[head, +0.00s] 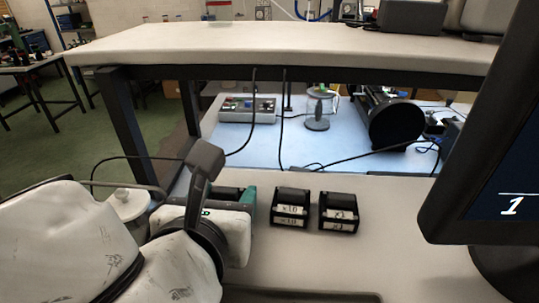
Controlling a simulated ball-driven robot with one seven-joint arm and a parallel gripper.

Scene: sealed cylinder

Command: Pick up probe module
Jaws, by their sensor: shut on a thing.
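My gripper (216,198) is at the left of the near white bench, partly hidden by my own white arm. It is shut on a dark module with teal edges (248,196), mostly hidden behind the gripper. I cannot tell whether this module touches the bench. Two black modules stand side by side to the right of the gripper, apart from it: one with white labels that seem to read x10 (290,208) and one that seems to read x1 (339,212).
A dark monitor (490,130) stands close on the right. A raised white shelf (290,46) on dark legs spans the back.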

